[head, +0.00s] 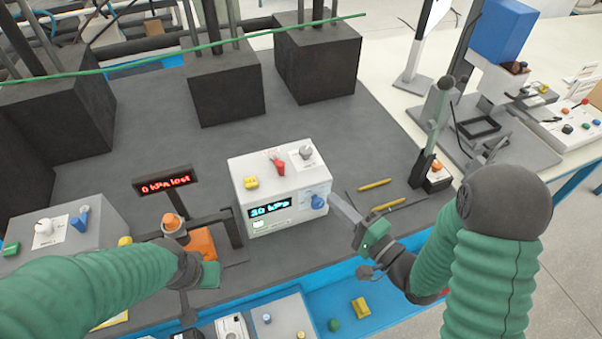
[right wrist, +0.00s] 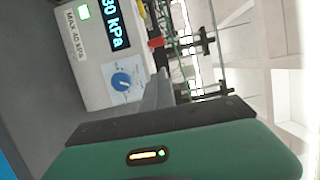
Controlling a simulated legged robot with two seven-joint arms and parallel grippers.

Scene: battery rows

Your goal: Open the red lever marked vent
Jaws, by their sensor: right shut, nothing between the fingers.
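A small red lever (head: 278,166) stands on top of the white box (head: 287,219) near the table's middle. Any marking on it is too small to read. A bit of red, likely the lever (right wrist: 155,42), shows in the right wrist view. My right gripper (head: 334,199) is shut and empty, its tips close to the blue knob (head: 318,201) on the box's front; I cannot tell if they touch. The lit display (head: 269,208) on the box reads 30 kPa. My left gripper (head: 210,274) is low at the left, by an orange block; its fingers do not show clearly.
A yellow knob (head: 251,182) and a grey knob (head: 305,152) flank the lever. Yellow rods (head: 375,184) and an upright green-handled lever (head: 434,125) are at right.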

